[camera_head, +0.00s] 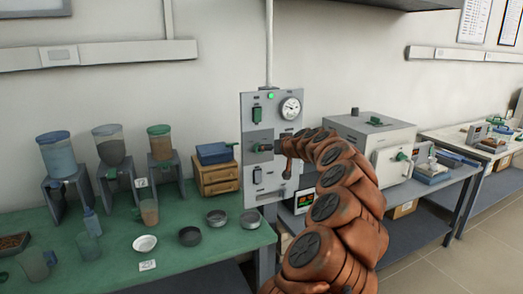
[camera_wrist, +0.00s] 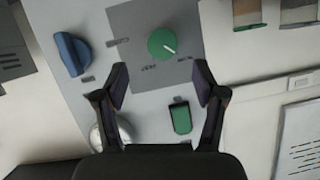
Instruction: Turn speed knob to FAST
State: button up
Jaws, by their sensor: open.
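A round green knob (camera_wrist: 162,43) with a white pointer line sits on a dark grey plate (camera_wrist: 130,22) in the wrist view. Its pointer aims down and right, close to one of two small labels too blurred to read. My gripper (camera_wrist: 161,83) is open and empty, its two fingers spread below the knob in the picture, with the knob between and beyond their tips. I see no contact. In the head view my gripper (camera_head: 278,147) is in front of the middle of the upright control panel (camera_head: 246,100) and hides part of it.
A white dial gauge (camera_head: 290,108) is on the panel's upper right. A furnace (camera_head: 372,135) stands right of my arm. Hoppers and dishes fill the green table (camera_head: 205,262) at left.

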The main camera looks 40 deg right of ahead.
jog(key=p+x, duration=0.2)
jog(key=x, duration=0.5)
jog(key=shift+w, duration=0.2)
jog(key=shift+a, duration=0.1)
jog(key=shift+f, duration=0.1)
jog(key=shift+c, duration=0.4)
jog(key=c, duration=1.1)
jog(key=shift+o, duration=0.2)
